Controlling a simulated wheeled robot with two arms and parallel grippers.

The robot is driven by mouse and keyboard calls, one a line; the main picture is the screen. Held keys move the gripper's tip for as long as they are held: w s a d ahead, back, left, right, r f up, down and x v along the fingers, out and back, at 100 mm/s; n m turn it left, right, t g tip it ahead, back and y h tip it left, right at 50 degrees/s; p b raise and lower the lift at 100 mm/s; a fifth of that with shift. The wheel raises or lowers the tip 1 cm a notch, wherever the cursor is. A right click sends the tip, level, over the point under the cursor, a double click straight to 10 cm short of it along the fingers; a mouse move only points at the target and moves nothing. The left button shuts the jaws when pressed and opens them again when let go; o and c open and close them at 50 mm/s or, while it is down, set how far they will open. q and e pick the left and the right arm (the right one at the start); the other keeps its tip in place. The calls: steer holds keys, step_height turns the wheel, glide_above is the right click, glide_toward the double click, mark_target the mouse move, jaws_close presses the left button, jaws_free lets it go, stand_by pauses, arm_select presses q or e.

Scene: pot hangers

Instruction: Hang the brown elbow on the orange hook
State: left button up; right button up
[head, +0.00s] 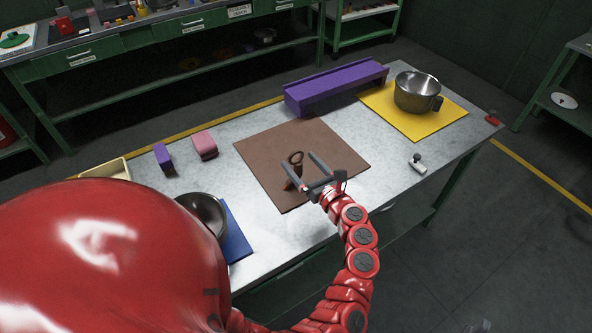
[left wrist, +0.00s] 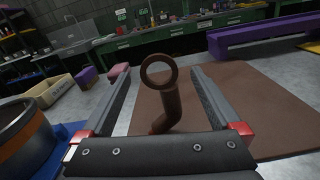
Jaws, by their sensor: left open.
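The brown elbow (head: 297,158) stands on the brown mat (head: 262,150), with a ring at its top and a bent lower part. In the left wrist view the elbow (left wrist: 171,105) shows between the two fingers, with a visible gap on each side. My left gripper (head: 298,160) is open, its fingers on either side of the elbow. Its fingers also show in the left wrist view (left wrist: 157,80). I cannot make out an orange hook in either view. My right gripper is not in view.
A purple rail (head: 335,88) lies behind the mat. A steel pot (head: 416,92) stands on a yellow mat (head: 405,122) at right. Purple (head: 163,158) and pink (head: 204,145) blocks are at left. A small grey item (head: 417,164) lies right.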

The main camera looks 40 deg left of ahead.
mark_target(296, 161)
arm_select(q)
steer(key=shift+p+x, duration=0.3)
steer(key=shift+x, duration=1.25)
jaws_close()
